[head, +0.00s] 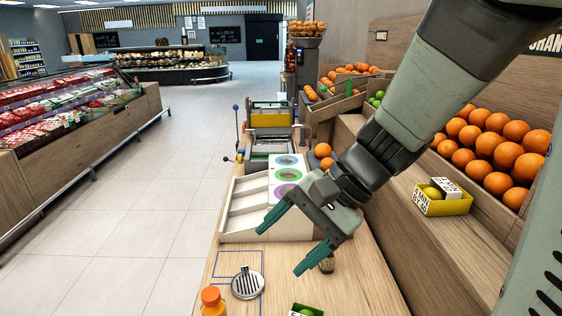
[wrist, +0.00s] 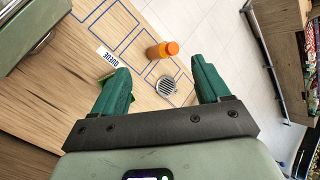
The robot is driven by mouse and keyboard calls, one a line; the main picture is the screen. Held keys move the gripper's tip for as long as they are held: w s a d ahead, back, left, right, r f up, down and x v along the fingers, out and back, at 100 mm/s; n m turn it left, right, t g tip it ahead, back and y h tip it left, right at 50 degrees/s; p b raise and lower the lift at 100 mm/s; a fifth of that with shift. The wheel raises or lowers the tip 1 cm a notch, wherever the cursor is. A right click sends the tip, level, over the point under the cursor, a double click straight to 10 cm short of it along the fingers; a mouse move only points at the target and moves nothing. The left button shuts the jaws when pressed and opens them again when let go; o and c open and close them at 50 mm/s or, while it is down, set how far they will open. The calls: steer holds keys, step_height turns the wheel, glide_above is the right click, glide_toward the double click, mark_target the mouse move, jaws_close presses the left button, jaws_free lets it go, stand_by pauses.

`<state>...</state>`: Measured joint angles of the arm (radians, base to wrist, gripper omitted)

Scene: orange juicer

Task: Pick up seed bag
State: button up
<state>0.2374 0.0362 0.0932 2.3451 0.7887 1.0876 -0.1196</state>
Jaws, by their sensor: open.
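I cannot clearly identify a seed bag in either view. A small dark and tan item (head: 328,265) stands on the wooden counter (head: 360,285) in the head view, partly hidden by my gripper's nearer finger; it may be the bag, but it is too small to tell. My gripper (head: 281,250) is open and empty above the counter, its teal fingers spread wide. In the wrist view, the space between my fingertips (wrist: 160,68) shows the counter, an orange-capped bottle and a round metal grate below, with nothing held.
The orange bottle (head: 212,302) and round grate (head: 247,284) are on the front counter. A white slotted tray (head: 240,208) with coloured circles is behind them. A green box (head: 305,311) is at the bottom edge. A yellow box (head: 443,202) and oranges (head: 495,140) are on the right shelves.

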steer(key=w+a+f+m+t+y, duration=0.2)
steer(key=w+a+f+m+y, duration=0.15)
steer(key=w+m+y, duration=0.35)
steer(key=m+t+h, duration=1.3)
steer(key=m+t, duration=0.4)
steer(key=m, duration=0.4)
glide_above(330, 264)
steer(key=s, duration=0.3)
step_height(330, 264, down, 21)
steer(key=shift+m, duration=0.4)
step_height(330, 264, down, 9)
steer(key=shift+w+d+r, duration=0.1)
steer(key=shift+w+d, duration=0.05)
steer(key=shift+w+r, duration=0.2)
steer(key=shift+w, duration=0.55)
steer(key=shift+w+a, duration=0.2)
steer(key=shift+w, duration=1.35)
steer(key=shift+w+a, duration=0.2)
steer(key=shift+w, duration=1.3)
